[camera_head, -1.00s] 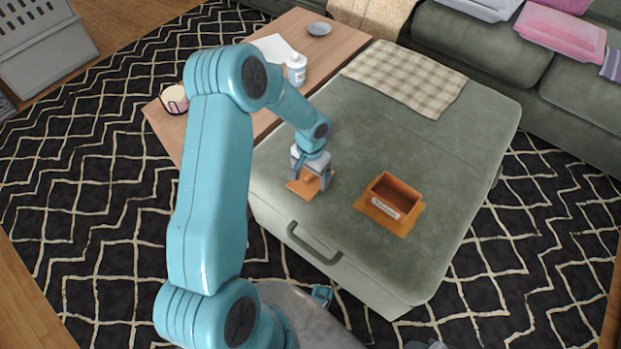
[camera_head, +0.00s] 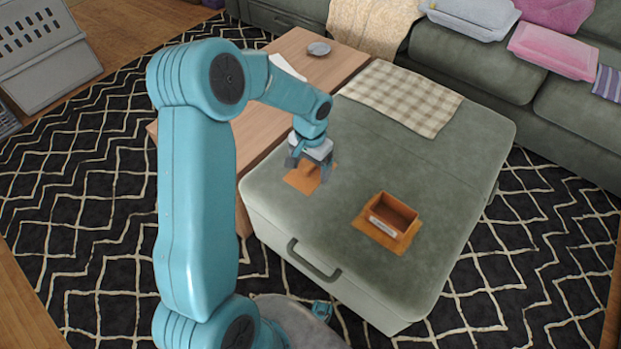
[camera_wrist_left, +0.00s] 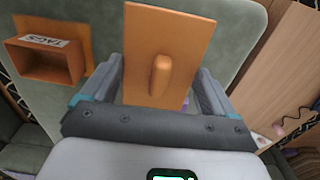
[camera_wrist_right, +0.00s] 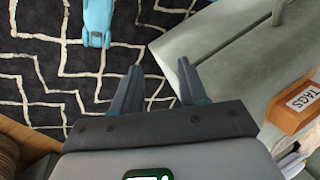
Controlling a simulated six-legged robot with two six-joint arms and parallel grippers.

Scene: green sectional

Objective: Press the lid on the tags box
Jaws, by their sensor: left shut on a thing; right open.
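The tags box (camera_head: 398,210) is an open orange box on a wider orange base, standing on the green ottoman, with a white label on its side. It also shows in the left wrist view (camera_wrist_left: 48,66) and, partly cut off, in the right wrist view (camera_wrist_right: 288,118). The lid (camera_wrist_left: 165,30) is a flat orange plate with a raised handle (camera_wrist_left: 160,75). My left gripper (camera_head: 311,172) is shut on the lid, left of the box in the head view; the exact contact is unclear. My right gripper (camera_wrist_right: 158,72) is open and empty, beside the ottoman and apart from the box.
The ottoman (camera_head: 330,225) has clear room between lid and box. A checked cloth (camera_head: 405,97) lies at its back. A wooden table (camera_head: 290,50) with a grey dish (camera_head: 319,48) adjoins its left side. A handle (camera_head: 312,262) sticks out at the front.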

